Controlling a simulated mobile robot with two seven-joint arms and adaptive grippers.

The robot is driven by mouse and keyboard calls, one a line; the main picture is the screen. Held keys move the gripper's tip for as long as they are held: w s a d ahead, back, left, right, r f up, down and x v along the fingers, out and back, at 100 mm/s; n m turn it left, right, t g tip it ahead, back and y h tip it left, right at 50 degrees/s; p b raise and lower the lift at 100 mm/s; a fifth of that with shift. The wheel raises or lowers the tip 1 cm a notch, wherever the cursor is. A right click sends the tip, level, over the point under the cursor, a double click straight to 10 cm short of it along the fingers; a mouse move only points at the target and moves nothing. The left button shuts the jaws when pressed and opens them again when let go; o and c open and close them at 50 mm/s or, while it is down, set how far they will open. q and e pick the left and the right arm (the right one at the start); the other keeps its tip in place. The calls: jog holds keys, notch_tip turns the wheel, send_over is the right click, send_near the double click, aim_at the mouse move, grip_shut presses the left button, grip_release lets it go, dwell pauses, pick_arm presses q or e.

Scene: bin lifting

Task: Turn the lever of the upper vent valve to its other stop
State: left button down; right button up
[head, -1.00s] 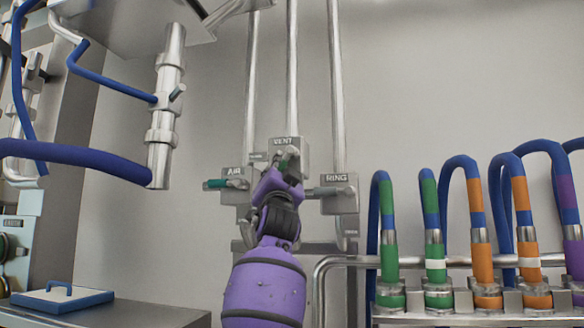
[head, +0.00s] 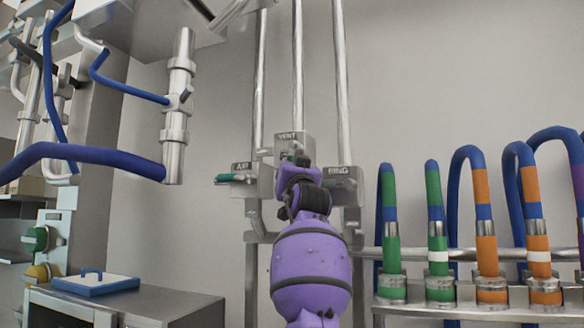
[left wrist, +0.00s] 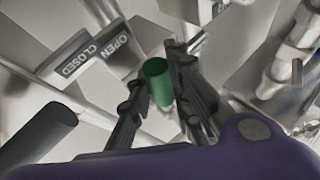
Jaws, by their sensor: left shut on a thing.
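The upper vent valve (head: 308,145), labelled VENT, is on the wall between two lower valves. Its green-ended lever (left wrist: 157,84) shows in the left wrist view between the two dark fingers of my left gripper (left wrist: 150,88), which is shut on it. In the head view my left gripper (head: 299,166) is in front of the valve and hides most of the lever. An OPEN/CLOSED plate (left wrist: 94,54) shows beside the lever in the left wrist view. I cannot tell the lever's exact angle. My right gripper is in neither view.
The AIR valve (head: 240,187) with its green lever is at lower left, the RING valve (head: 345,185) at lower right, partly behind my arm. Colour-banded hoses (head: 436,210) stand at right. A blue hose (head: 90,154) hangs at left above a blue-edged tray (head: 95,284).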

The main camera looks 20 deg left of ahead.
pick_arm(q)
jog(key=shift+d+n+g, duration=0.5)
jog(key=shift+d+n, duration=0.05)
jog(key=shift+n, duration=0.45)
jog(key=shift+r+y, duration=0.1)
jog(key=shift+y, duration=0.2)
jog(key=c, duration=2)
grip_release()
jog(key=shift+o, duration=0.7)
jog(key=v, duration=1.2)
jog(key=shift+d, duration=0.15)
